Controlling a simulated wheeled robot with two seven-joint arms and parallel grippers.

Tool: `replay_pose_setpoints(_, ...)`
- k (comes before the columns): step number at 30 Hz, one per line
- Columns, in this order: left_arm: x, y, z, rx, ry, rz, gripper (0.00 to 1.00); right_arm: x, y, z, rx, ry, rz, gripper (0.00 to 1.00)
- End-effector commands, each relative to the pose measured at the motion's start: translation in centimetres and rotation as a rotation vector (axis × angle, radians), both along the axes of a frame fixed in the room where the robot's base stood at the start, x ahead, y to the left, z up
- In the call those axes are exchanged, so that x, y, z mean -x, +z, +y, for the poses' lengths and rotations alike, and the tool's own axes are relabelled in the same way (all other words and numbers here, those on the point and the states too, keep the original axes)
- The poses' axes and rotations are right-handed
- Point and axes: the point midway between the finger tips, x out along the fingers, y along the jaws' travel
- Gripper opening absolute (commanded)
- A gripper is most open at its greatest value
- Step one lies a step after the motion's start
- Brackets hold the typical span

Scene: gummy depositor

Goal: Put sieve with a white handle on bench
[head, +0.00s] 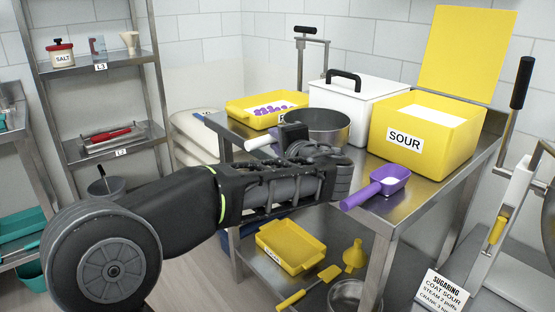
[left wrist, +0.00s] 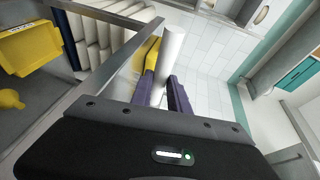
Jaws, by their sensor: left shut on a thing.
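The white handle (head: 262,140) of the sieve sticks out to the left of my left gripper (head: 290,140), at the left edge of the steel bench (head: 415,195). In the left wrist view the handle (left wrist: 172,45) stands between the two dark fingers, which are shut on it. A round steel pan (head: 328,124) shows just behind the gripper; I cannot tell whether it is the sieve's own bowl. My wrist and arm hide part of the bench's left side. My right gripper is not in view.
On the bench are a yellow tray of purple gummies (head: 250,112), a white lidded box (head: 350,104), a yellow SOUR bin (head: 425,132) with its lid raised, and a purple scoop (head: 378,187). A lower shelf holds a yellow tray (head: 290,247).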

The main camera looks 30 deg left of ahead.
Motion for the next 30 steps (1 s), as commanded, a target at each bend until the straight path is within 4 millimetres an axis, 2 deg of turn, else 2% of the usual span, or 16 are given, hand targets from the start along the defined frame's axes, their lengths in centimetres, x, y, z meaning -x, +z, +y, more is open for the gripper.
replay_pose_setpoints(5, 0.0, -0.2, 0.0, 0.0, 0.0, -0.001, 0.0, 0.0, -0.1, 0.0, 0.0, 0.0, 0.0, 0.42)
replay_pose_setpoints(14, 0.0, -4.2, 0.0, -0.001, 0.0, -0.001, 0.0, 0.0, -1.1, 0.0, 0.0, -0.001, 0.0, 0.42)
replay_pose_setpoints(27, 0.0, -4.8, 0.0, 0.0, 0.0, -0.002, 0.0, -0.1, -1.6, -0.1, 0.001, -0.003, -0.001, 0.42)
replay_pose_setpoints(28, 0.0, -4.7, 0.0, 0.001, 0.0, -0.001, 0.23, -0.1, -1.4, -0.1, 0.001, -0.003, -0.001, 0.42)
replay_pose_setpoints(30, 0.0, -4.7, 0.0, 0.001, 0.0, -0.001, 0.29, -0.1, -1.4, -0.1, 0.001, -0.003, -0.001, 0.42)
